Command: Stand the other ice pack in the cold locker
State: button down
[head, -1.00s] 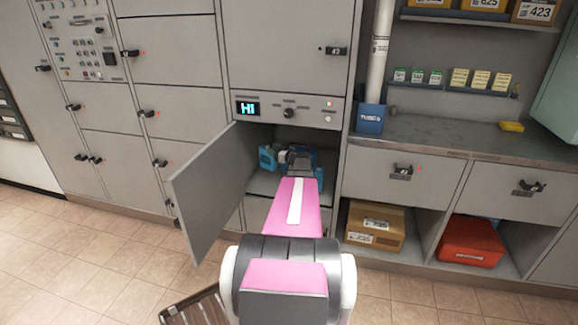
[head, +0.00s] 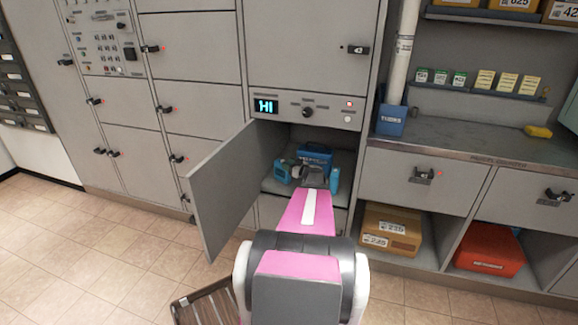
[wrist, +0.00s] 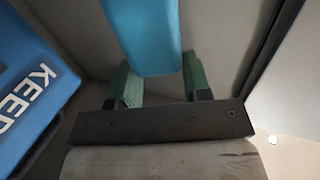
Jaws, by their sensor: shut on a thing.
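My gripper (head: 297,170) is inside the open cold locker (head: 268,187), shut on a light-blue ice pack (head: 282,173). The held ice pack also shows between the green fingers in the wrist view (wrist: 145,35). It is in the left part of the compartment, low over its floor; I cannot tell whether it touches. Another light-blue piece, seemingly the first ice pack (head: 334,180), stands upright to the right of my gripper. A darker blue box (head: 316,154) sits at the back; its lettering shows in the wrist view (wrist: 35,90).
The locker door (head: 232,185) is swung open to the left. The panel above has a lit display (head: 266,106). A slatted wooden thing (head: 208,303) lies on the floor near my base. A cardboard box (head: 390,230) and a red box (head: 489,250) sit right of the locker.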

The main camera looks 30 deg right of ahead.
jog(key=c, duration=0.6)
grip_release()
jog(key=shift+o, duration=0.2)
jog(key=shift+s, duration=0.15)
jog(key=v, duration=1.1)
jog(key=shift+s, duration=0.35)
jog(key=shift+d+r, duration=0.1)
jog(key=shift+d, duration=0.05)
